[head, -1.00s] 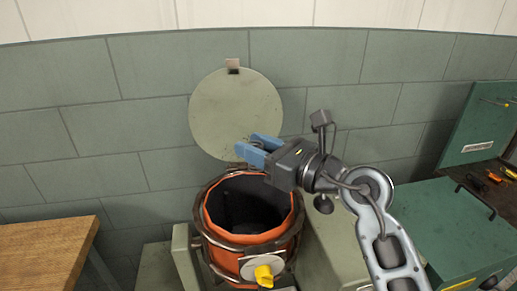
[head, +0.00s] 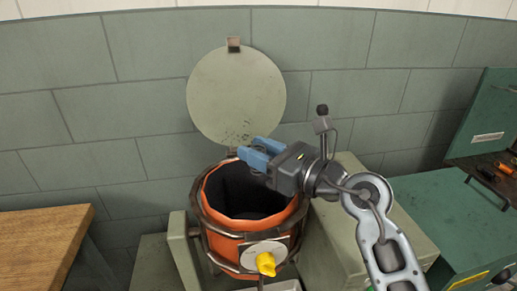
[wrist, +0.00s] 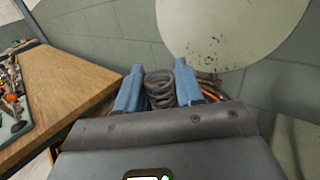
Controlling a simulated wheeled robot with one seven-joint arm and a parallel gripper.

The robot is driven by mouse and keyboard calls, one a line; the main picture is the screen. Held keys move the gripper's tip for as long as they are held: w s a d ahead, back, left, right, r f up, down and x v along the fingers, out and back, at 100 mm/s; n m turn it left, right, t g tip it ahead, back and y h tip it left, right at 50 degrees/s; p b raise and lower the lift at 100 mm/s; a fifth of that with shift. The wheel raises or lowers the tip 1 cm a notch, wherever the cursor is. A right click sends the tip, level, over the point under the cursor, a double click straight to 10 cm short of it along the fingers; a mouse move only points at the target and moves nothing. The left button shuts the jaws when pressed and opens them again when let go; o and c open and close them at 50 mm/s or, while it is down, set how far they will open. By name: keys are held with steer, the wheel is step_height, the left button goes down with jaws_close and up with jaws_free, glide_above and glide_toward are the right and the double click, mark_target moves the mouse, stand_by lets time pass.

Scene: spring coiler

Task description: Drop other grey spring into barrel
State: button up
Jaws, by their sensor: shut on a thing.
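The barrel (head: 211,232) is orange with a dark inside and metal bands, and it stands open in the middle of the head view. Its round grey-green lid (head: 236,95) is raised upright behind it against the wall. My gripper (head: 254,155) is above the barrel's mouth, towards its rear right. In the wrist view, its blue fingers are shut on a grey coiled spring (wrist: 160,89). In the head view the spring is mostly hidden by the fingers. The barrel's rim is only partly seen behind the fingers in the wrist view.
A grey-green box (head: 362,225) stands right of the barrel. An open green toolbox (head: 465,225) is at the far right. A yellow valve handle (head: 266,263) sticks out from the barrel's front.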

steer(key=o, duration=1.1)
steer(key=shift+b+v, duration=0.8)
steer(key=shift+v, duration=3.1)
steer(key=shift+s, duration=0.1)
